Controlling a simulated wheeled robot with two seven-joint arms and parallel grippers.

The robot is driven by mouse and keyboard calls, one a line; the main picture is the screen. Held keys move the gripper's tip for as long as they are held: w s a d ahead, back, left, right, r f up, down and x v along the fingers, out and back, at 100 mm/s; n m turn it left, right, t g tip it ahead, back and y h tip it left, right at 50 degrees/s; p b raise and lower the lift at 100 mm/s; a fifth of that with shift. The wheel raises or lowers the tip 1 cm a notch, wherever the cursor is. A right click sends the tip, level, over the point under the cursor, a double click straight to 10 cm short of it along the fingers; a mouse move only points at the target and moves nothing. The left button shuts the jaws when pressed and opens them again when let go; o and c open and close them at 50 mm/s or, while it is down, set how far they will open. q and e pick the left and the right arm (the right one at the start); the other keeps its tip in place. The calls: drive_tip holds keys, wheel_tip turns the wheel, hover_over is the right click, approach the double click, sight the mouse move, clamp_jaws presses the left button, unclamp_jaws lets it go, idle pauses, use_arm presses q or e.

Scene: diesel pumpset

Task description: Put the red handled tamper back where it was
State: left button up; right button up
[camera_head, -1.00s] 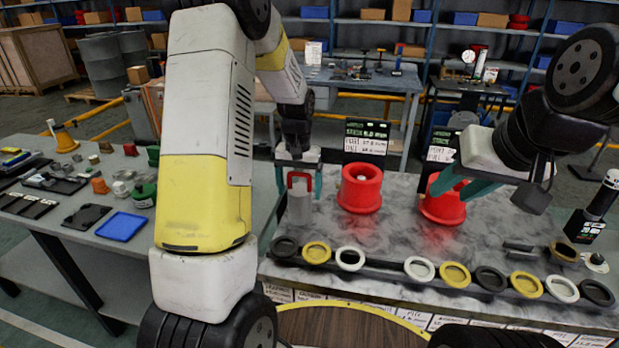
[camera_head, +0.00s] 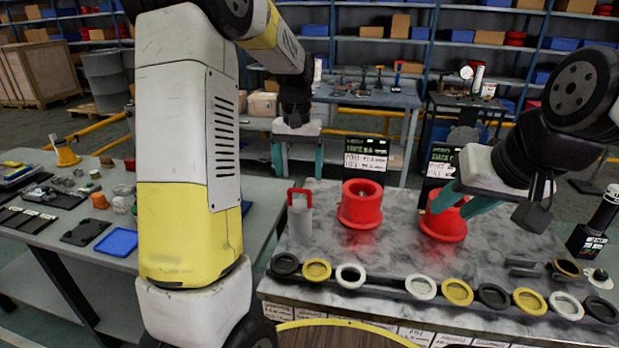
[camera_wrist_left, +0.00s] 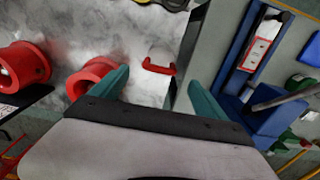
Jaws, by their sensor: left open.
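The tamper (camera_head: 300,217), a pale grey cylinder with a red loop handle, stands upright on the marbled worktop, near its left edge and left of two red spools. My left gripper (camera_head: 297,172) is open and empty, above and behind the tamper, apart from it. In the left wrist view the red handle (camera_wrist_left: 158,68) shows between and beyond the two teal fingers. My right gripper (camera_head: 463,207) has its teal fingers apart in front of the right red spool (camera_head: 443,220). I cannot tell whether they touch the spool.
The left red spool (camera_head: 361,206) stands right of the tamper. A dark rack (camera_head: 390,287) with several coloured rings runs along the worktop's front. A side table with a blue tray (camera_head: 116,242) is at the left. Small displays stand behind the spools.

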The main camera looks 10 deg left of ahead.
use_arm(q)
drive_tip(key=shift+r, duration=0.4)
drive_tip(key=s+d+r+t+h, duration=0.1)
drive_tip(key=s+r+t, duration=0.2)
drive_tip(key=s, duration=0.9)
drive_tip(key=s+d+r+t+h, duration=0.1)
drive_tip(key=s+r+t, duration=0.2)
drive_tip(key=s, duration=0.9)
wheel_tip(320, 180, up, 3)
drive_tip(key=shift+d+f, duration=0.15)
